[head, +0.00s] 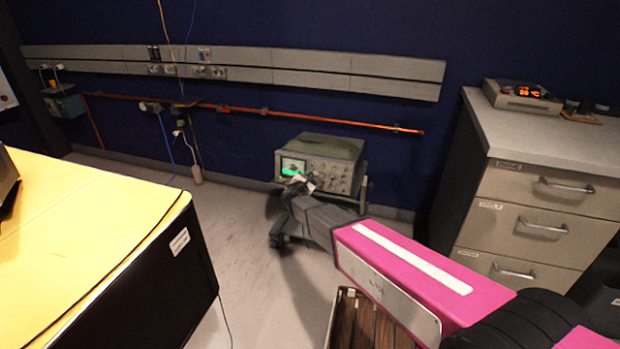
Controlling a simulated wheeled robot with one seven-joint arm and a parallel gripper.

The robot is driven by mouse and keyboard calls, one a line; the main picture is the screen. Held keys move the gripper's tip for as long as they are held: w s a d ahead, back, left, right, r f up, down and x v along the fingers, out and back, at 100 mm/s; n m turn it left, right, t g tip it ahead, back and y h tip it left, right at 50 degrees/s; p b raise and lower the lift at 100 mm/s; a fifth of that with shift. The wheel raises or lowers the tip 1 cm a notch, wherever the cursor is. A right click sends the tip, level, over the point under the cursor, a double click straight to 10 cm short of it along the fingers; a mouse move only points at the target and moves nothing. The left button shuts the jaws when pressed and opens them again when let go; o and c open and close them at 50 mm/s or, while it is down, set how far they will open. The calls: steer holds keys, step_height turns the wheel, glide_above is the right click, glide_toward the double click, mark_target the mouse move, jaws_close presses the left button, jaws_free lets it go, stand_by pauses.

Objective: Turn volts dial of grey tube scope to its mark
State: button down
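The grey tube scope (340,147) stands on a low wheeled cart near the back wall, with a lit green screen (293,167) at the left of its front. Several small knobs show on the front panel right of the screen, too small to tell which is the volts dial or where its mark lies. My gripper (297,181) is in front of the scope, by the lower edge of the screen and the left part of the panel. Contact with a knob cannot be made out. The fingers are too small to tell open from shut. My arm hides the cart's lower front.
A yellow-topped bench (80,215) stands at the left. A grey drawer cabinet (545,205) with a device showing orange digits (522,97) stands at the right. An orange pipe (300,117) and hanging cables run along the wall. A brown slatted crate (352,325) lies below my arm. Floor (250,250) left of the cart is clear.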

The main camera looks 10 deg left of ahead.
steer(key=shift+m, duration=0.7)
steer(key=c, duration=1.3)
jaws_free()
steer(key=s+a, duration=0.2)
steer(key=s, duration=0.8)
steer(key=shift+s+r, duration=0.2)
steer(key=shift+s, duration=0.1)
